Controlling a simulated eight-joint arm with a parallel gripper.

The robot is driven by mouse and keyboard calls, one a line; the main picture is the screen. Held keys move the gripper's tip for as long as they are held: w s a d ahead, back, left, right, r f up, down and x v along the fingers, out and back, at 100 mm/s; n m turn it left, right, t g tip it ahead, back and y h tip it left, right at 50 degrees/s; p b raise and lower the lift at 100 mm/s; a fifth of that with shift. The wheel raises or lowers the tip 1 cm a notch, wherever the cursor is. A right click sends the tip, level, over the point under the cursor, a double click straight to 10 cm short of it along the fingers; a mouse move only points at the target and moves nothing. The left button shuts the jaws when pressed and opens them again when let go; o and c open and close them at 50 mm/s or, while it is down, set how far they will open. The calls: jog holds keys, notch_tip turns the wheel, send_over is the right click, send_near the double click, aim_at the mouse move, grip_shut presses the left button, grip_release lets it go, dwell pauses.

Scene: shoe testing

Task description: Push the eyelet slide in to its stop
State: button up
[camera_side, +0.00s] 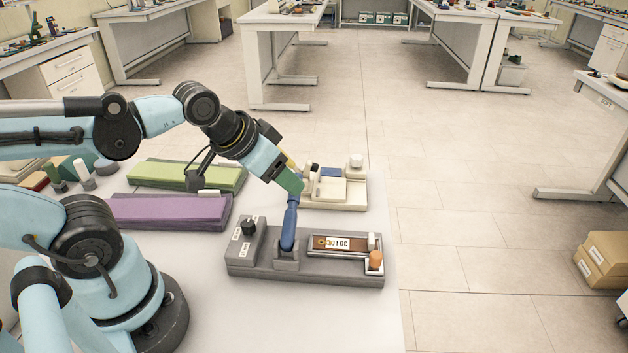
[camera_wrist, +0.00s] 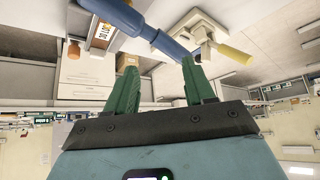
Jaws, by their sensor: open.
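A grey test fixture (camera_side: 315,272) stands on the near part of the table. It has a black dial on the left, an upright blue lever (camera_side: 289,225) in the middle, and a framed channel with a brown strip and number label (camera_side: 338,243) on the right. An orange knob (camera_side: 376,260) sits at the channel's right end; I cannot tell for sure which part is the eyelet slide. My gripper (camera_side: 292,184) has green fingers and is open near the lever's top. In the wrist view the open fingers (camera_wrist: 160,65) point toward the blue lever (camera_wrist: 165,42), with nothing clearly held.
A cream device (camera_side: 335,193) with a white knob stands just behind; its yellow handle (camera_wrist: 233,54) shows in the wrist view. Purple (camera_side: 168,211) and green (camera_side: 185,174) blocks lie to the left. The table's right edge is close to the fixture.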

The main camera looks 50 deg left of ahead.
jog(key=shift+d, duration=0.1)
jog(key=c, duration=0.3)
jog(key=w+d+r+m+g, duration=0.2)
jog(key=w+d+r+m, duration=0.1)
jog(key=w+d, duration=0.1)
jog(key=shift+r, duration=0.4)
grip_shut()
jog(key=w+d+f+m+g+y, duration=0.1)
jog(key=w+d+m+g+y, duration=0.15)
jog(key=d+m, duration=0.65)
jog(key=w+d+f+m+g+y, duration=0.15)
jog(key=w+d+g, duration=0.25)
jog(key=d, duration=1)
send_over(382, 269)
jog(key=d, duration=0.2)
jog(key=shift+m, duration=0.45)
jog(key=shift+w+f, duration=0.15)
jog(key=shift+f, duration=2.1)
jog(key=shift+w+f, duration=0.15)
jog(key=shift+f, duration=2.1)
